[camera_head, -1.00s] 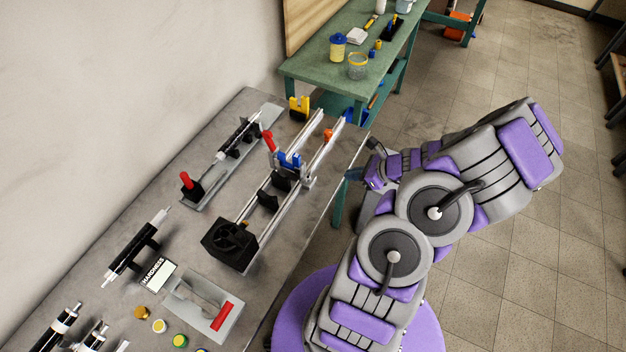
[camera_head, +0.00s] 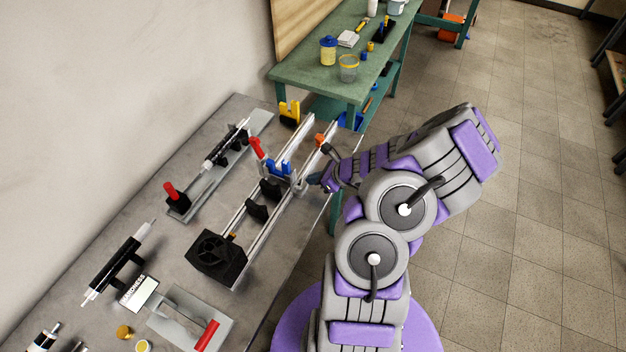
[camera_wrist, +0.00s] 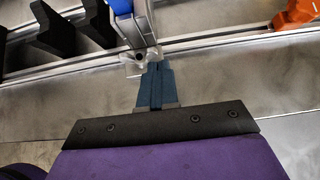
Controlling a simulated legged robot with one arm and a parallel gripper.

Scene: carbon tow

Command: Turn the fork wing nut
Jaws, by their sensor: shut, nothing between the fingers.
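The fork is a pale metal upright with a blue part (camera_wrist: 122,6) at the rail's near side in the wrist view; the blue part also shows in the head view (camera_head: 280,168). A small pale metal piece, seemingly the wing nut (camera_wrist: 135,62), sits at its foot. My gripper (camera_wrist: 154,66) has narrow blue-grey fingers, shut with nothing between them. Its tips are right at the small piece; I cannot tell whether they touch it. In the head view my gripper (camera_head: 313,181) is at the rail's right side, and the wing nut is too small to make out.
The twin-rail fixture (camera_head: 243,215) carries a black fan-like block (camera_head: 217,257), black V-supports (camera_head: 257,212) and an orange part (camera_wrist: 298,12). A green bench (camera_head: 300,72) stands behind. Open floor is on the right.

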